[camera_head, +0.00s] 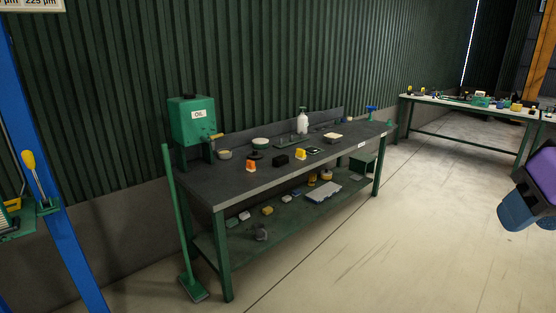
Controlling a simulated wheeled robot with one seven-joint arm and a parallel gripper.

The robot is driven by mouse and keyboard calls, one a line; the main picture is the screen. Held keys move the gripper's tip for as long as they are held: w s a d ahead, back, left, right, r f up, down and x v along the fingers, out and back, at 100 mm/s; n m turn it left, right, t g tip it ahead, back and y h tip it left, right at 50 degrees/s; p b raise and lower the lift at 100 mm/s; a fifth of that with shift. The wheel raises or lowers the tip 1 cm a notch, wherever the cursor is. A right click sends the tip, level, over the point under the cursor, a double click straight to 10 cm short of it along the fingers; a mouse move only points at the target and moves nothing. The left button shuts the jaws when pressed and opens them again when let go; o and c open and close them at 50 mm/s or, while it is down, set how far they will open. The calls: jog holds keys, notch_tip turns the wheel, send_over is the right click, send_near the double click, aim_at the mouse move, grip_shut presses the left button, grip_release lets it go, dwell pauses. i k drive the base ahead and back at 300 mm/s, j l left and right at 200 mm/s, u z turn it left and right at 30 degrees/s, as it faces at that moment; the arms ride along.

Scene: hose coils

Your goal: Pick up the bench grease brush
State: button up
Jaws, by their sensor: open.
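I cannot make out a grease brush for certain. The dark-topped workbench (225,178) with green legs stands along the wall and carries several small items, some too small to name. A yellow-handled tool (36,175) stands upright in a green holder on the blue post at the left edge; its lower part is unclear. Blue and purple parts, probably of my arm, show at the right edge, away from the bench. My gripper's fingertips do not show.
A green oil tank (192,122) stands at the bench's left end, with a white bottle (302,122) toward the back. A long-handled green broom (178,215) leans at the bench's left front. The lower shelf (240,251) holds several items. The floor (400,220) right of the bench is clear.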

aim_at(250, 166)
jog(key=i+u, duration=0.15)
jog(key=i, duration=0.45)
jog(key=i+u, duration=0.1)
jog(key=i, duration=0.45)
jog(key=i+l+u, duration=0.15)
jog(key=i, duration=0.45)
jog(key=i+l+u, duration=0.1)
jog(key=i, duration=0.45)
jog(key=i+u, duration=0.25)
jog(key=i, duration=0.95)
